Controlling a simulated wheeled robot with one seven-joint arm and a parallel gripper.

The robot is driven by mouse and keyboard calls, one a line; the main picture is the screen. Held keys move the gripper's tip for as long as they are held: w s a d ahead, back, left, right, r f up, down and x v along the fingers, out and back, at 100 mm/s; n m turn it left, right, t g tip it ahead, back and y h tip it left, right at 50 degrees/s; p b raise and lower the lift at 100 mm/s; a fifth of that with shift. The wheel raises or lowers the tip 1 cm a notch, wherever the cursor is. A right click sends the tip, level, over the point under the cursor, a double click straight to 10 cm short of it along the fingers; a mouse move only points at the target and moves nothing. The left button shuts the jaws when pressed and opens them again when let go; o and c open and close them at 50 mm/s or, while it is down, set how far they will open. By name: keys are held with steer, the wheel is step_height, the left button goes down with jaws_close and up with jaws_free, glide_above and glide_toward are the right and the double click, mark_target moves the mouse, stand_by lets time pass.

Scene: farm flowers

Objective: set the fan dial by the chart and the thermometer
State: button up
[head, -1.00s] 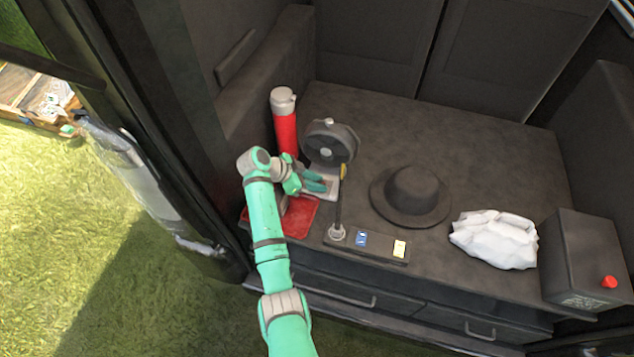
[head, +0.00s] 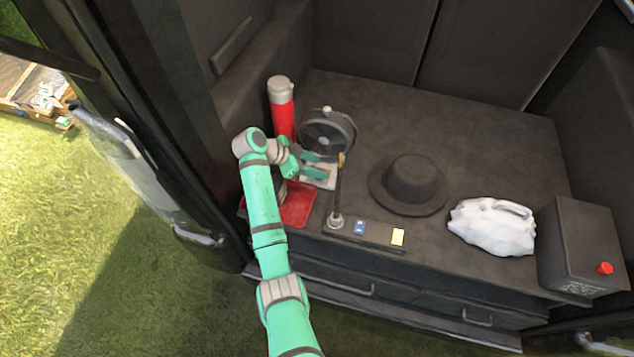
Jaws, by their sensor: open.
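A small dark round fan (head: 327,132) on a light base (head: 318,179) stands at the left of the dark shelf. My gripper (head: 322,165) is open, its green fingers in front of the fan and above its base. The dial is not clearly visible; the fingers cover part of the base. I cannot tell whether they touch anything. No chart or thermometer can be made out with certainty.
A red bottle (head: 281,108) stands behind my arm, and a red tray (head: 297,205) lies under it. A thin upright post (head: 338,190) rises from a dark panel (head: 378,233) close to the gripper. A black hat (head: 410,182), white bag (head: 492,226) and dark box (head: 583,245) sit to the right.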

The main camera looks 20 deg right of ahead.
steer(key=s+a+r, duration=0.3)
steer(key=s+r, duration=0.6)
steer(key=s, duration=0.4)
steer(key=shift+s+a+r, duration=0.25)
steer(key=shift+a+r, duration=0.05)
steer(key=shift+r, duration=0.05)
